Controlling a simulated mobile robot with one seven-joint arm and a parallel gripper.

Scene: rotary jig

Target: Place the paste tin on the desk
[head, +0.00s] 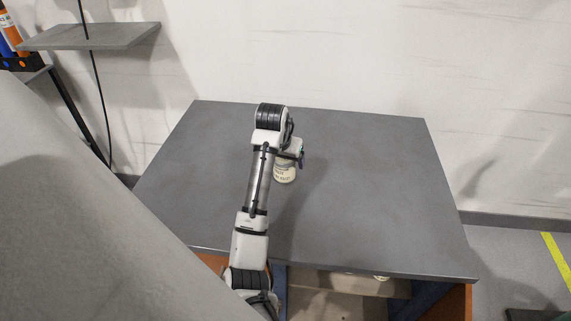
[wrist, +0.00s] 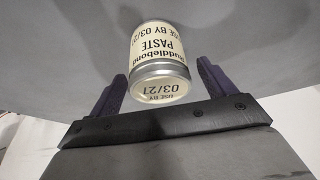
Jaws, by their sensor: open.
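The paste tin (head: 285,172) is a small cream tin with dark lettering, upright on the grey desk (head: 385,190) near its middle. In the wrist view the tin (wrist: 161,52) shows its printed label and its silver-rimmed lid toward the camera. My gripper (wrist: 162,76) is open, with one dark finger on each side of the tin's lid end and a narrow gap visible on both sides. In the head view my gripper (head: 291,152) is just above and behind the tin, partly hidden by my arm. The tin's upper part is partly covered there.
The rest of the desk top is bare. A grey shelf (head: 100,36) is on the wall at the upper left, with orange and blue bottles (head: 12,30) beside it. A large grey surface fills the lower left. A pale wall stands behind the desk.

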